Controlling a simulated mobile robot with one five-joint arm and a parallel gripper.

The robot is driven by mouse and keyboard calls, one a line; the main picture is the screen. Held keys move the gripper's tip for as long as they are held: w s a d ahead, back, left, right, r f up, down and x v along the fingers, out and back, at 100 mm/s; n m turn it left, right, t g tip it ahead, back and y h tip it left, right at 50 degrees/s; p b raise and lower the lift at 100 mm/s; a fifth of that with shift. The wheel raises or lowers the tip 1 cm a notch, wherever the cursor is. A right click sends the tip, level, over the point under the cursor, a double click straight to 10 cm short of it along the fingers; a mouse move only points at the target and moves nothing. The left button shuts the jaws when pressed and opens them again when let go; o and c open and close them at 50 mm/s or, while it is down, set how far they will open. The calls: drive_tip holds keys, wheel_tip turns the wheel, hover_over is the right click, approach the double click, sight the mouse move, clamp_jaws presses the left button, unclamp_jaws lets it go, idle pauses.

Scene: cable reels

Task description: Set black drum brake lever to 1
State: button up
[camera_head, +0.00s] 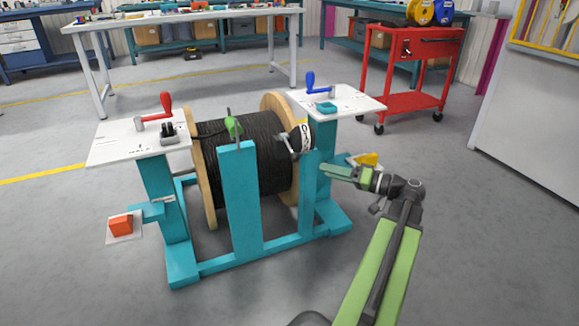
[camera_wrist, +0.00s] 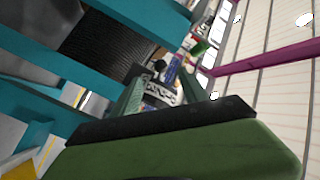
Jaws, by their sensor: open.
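The black drum (camera_head: 250,145), wound with black cable between wooden flanges, sits in a teal stand (camera_head: 243,205). A lever with a green grip (camera_head: 233,127) stands near upright at the top of the front teal post. A grey lever-like part (camera_head: 287,146) is at the drum's right side, by a curved white label with dark marks (camera_head: 301,137). Which one is the brake lever I cannot tell for sure. My gripper (camera_head: 326,171) is open, right of the right teal post, apart from both levers. The black cable also shows in the wrist view (camera_wrist: 105,45).
White panels carry a red-handled crank (camera_head: 166,105) on the left and a blue-handled crank (camera_head: 311,82) on the right. A yellow part (camera_head: 368,160) lies low behind my gripper. An orange block (camera_head: 120,225) is low at left. Floor right of my arm is clear.

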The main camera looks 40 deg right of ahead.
sight(290, 149)
drive_tip(key=d+x, duration=0.1)
drive_tip(key=x, duration=1.5)
drive_tip(key=shift+w+r+t+h, duration=0.15)
drive_tip(key=shift+r+t+h, duration=0.15)
drive_tip(key=shift+r, duration=0.25)
clamp_jaws()
idle(0.5)
